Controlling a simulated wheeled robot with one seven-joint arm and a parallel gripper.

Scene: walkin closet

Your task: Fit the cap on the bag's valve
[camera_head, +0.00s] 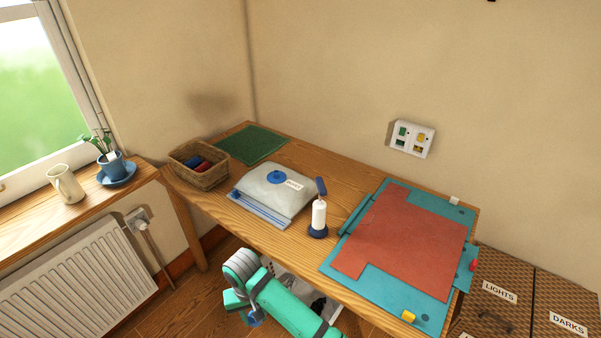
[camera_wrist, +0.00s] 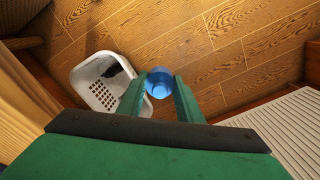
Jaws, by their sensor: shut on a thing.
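The bag (camera_head: 272,193) is a pale grey, puffed bag lying on the wooden table, with a white label on top and a blue strip along its front edge. Its valve (camera_head: 277,177) is a round blue disc on the upper face. My gripper (camera_wrist: 160,88) is shut on a small translucent blue cap (camera_wrist: 159,80), held between the fingertips over the floor. In the head view my green arm is low in front of the table; the cap (camera_head: 255,320) shows there as a bit of blue. The gripper is apart from the bag, below the tabletop.
On the table are a wicker basket (camera_head: 200,177), a green mat (camera_head: 252,144), a white bottle with blue base (camera_head: 319,214) and a teal board with red cloth (camera_head: 405,235). The table's front edge (camera_head: 248,230) lies between arm and bag. A white basket (camera_wrist: 88,80) stands on the floor.

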